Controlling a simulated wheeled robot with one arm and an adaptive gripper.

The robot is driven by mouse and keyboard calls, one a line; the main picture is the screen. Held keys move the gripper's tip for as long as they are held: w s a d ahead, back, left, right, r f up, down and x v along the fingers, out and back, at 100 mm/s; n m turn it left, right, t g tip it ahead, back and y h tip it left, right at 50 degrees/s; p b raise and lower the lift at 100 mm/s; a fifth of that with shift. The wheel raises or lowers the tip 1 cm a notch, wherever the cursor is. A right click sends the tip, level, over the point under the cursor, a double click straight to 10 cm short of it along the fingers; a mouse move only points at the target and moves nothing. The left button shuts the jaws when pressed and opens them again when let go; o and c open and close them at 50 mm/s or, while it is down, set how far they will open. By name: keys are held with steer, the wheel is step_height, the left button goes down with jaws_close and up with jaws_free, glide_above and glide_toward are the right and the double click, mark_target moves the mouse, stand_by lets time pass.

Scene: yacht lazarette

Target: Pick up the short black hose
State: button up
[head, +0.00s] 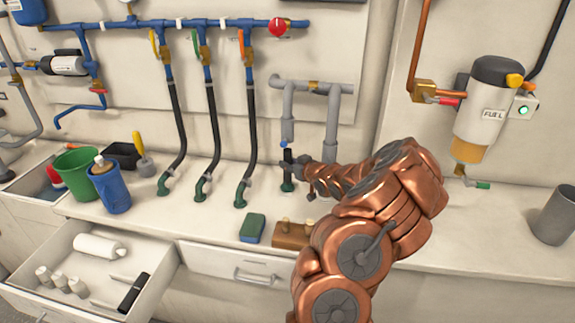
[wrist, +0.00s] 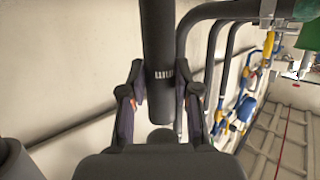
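The short black hose (head: 288,172) stands upright on the counter at a green fitting (head: 287,187), below a grey pipe end with a blue tip. In the wrist view the hose (wrist: 159,35) comes down from the top, with a band of light marks. My gripper (head: 298,161) reaches it from the right, at about mid-height of the hose. In the wrist view my gripper (wrist: 161,88) has one finger close against each side of the hose and looks shut on it. The contact itself is partly hidden, and my arm covers the counter to the right.
Three long black hoses (head: 214,125) hang on the left, down to green fittings. An open drawer (head: 75,260) juts out at left. A grey cup (head: 553,215) stands far right.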

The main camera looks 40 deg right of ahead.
jaws_close()
